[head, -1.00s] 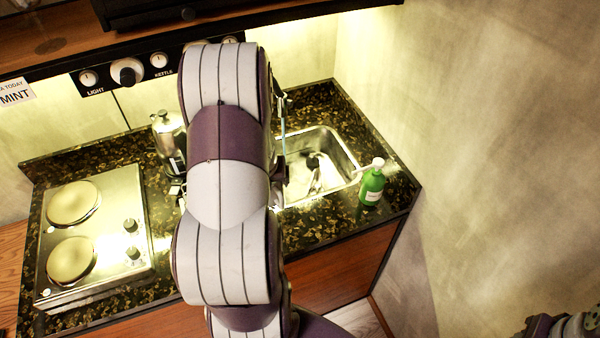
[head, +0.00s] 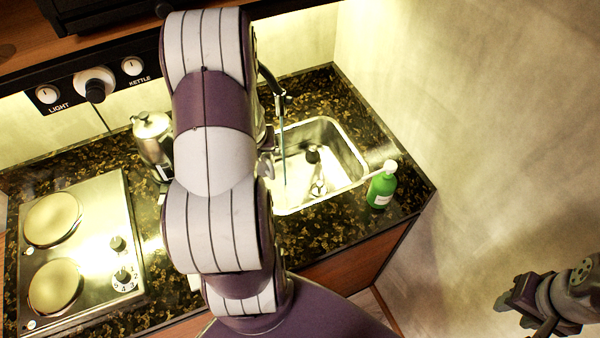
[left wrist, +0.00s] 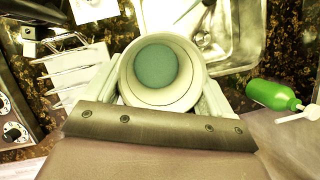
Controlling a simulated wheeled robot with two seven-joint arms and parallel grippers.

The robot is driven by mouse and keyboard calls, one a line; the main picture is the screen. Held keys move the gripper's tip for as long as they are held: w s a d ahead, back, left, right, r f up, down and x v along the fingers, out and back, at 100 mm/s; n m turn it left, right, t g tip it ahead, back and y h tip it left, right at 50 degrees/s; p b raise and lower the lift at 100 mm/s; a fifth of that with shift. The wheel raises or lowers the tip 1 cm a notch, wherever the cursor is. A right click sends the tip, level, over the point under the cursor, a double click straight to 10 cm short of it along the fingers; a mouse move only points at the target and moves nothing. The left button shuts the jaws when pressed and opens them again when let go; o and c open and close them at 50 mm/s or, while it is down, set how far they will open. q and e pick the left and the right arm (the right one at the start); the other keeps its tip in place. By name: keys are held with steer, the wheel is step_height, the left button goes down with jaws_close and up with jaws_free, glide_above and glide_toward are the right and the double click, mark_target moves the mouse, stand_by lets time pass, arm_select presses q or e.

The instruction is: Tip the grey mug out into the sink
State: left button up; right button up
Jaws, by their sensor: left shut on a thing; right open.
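The pale grey mug (left wrist: 127,83) shows in the left wrist view, its mouth facing the camera and a round green-teal surface inside. My left gripper (left wrist: 160,78) is shut on it, a finger at each side. In the head view my left arm hides the mug and most of that gripper. The steel sink (head: 345,163) is right of the arm in the head view; its basin also shows beyond the mug in the left wrist view (left wrist: 245,45). My right gripper (head: 517,303) is open and empty at the lower right, away from the counter.
A black tap (head: 271,82) stands behind the sink, with a thin bluish line below it. A green bottle (head: 382,188) stands right of the sink, near the wall. A metal kettle (head: 150,135) and a two-plate hob (head: 110,205) are to the left.

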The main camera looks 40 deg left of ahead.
arm_select(q)
steer(key=shift+d+f+b, duration=0.1)
steer(key=shift+f+b, duration=0.3)
steer(key=shift+f, duration=0.25)
steer(key=shift+s+d+f+b, duration=0.15)
steer(key=shift+f+b, duration=0.45)
steer(key=shift+s+d+f+b, duration=0.1)
steer(key=shift+d+f+b, duration=0.05)
steer(key=shift+f+b, duration=0.45)
step_height(320, 180, down, 9)
steer(key=b, duration=0.7)
steer(key=shift+a+r+b, duration=0.15)
steer(key=shift+r+b, duration=0.05)
steer(key=shift+b, duration=0.2)
steer(key=shift+w, duration=0.15)
